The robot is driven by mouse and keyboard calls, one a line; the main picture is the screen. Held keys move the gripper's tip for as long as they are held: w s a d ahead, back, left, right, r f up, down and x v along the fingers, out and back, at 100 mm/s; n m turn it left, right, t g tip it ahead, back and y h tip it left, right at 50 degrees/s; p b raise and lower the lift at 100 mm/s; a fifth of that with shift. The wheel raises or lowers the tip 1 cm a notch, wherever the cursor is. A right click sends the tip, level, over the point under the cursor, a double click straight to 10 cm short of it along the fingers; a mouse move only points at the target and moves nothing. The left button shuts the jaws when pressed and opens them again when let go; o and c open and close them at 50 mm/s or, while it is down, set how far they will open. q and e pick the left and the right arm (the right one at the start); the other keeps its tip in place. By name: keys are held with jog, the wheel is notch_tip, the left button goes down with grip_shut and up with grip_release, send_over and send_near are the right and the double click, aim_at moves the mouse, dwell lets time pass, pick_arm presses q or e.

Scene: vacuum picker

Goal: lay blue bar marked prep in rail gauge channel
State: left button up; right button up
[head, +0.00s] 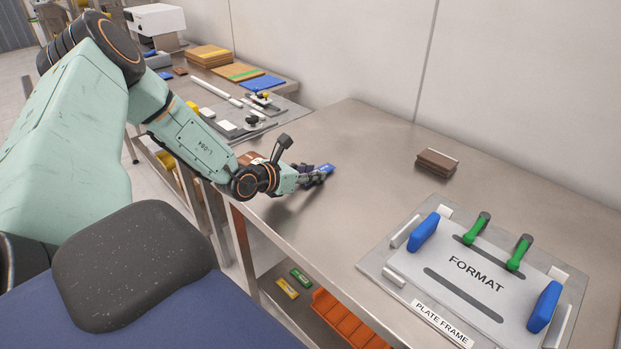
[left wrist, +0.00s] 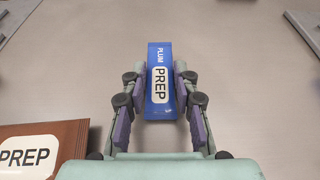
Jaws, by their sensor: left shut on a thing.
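The blue bar (left wrist: 159,72) is marked PLUM and PREP. In the left wrist view it lies lengthwise between the two finger pads, over bare metal. My left gripper (left wrist: 159,98) is shut on its near part, and its far end sticks out beyond the fingertips. In the head view the left gripper (head: 317,178) is low over the left part of the steel table, with the blue bar (head: 328,169) showing at its tips. I cannot tell whether the bar touches the table. No rail gauge channel can be made out for certain. My right gripper is not in view.
A brown block marked PREP (left wrist: 38,150) lies left of the gripper. Brown blocks (head: 437,162) lie near the wall. A plate frame (head: 373,262) with a FORMAT plate (head: 478,272) fills the table's right front. The middle is clear. Another bench (head: 290,110) holds fixtures and boards.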

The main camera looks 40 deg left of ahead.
pick_arm(q)
jog(key=shift+w+d, duration=0.15)
jog(key=shift+s+f, duration=0.2)
jog(key=shift+s, duration=0.05)
jog(key=o, duration=1)
jog(key=shift+w, duration=0.2)
jog(key=shift+o, duration=0.3)
jog(key=shift+s, duration=0.1)
jog(key=shift+r, duration=0.15)
